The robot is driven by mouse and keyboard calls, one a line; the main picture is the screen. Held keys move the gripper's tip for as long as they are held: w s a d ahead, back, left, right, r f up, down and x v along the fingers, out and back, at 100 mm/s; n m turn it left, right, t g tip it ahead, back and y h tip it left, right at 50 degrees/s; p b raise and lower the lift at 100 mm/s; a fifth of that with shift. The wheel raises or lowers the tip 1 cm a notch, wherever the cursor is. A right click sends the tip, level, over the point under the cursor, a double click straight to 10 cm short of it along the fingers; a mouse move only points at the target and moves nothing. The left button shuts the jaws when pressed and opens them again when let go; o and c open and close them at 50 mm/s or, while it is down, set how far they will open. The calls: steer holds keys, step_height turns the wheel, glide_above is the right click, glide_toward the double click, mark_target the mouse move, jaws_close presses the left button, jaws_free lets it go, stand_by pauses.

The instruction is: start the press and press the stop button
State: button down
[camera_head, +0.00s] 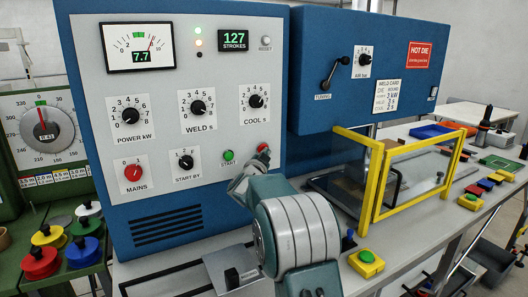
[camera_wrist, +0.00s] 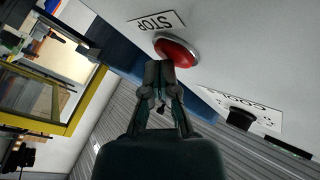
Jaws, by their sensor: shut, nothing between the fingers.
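The red stop button (camera_head: 263,149) sits on the pale front panel (camera_head: 180,60), right of the green start button (camera_head: 228,155). In the wrist view the red stop button (camera_wrist: 176,50) lies beside its STOP label (camera_wrist: 156,21), just beyond my fingertips. My gripper (camera_wrist: 160,68) is shut and empty, with its tips at or very near the button's edge. I cannot tell whether they touch it. In the head view my arm's end hides the panel below the stop button, and the fingertips are hard to make out.
A yellow-framed guard (camera_head: 410,180) stands right of my arm. A yellow box with a green button (camera_head: 366,257) sits on the bench.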

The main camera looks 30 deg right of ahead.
steer(key=shift+w, duration=0.1)
stand_by(0.5)
steer(key=shift+s, duration=0.9)
steer(key=s, duration=0.5)
stand_by(0.6)
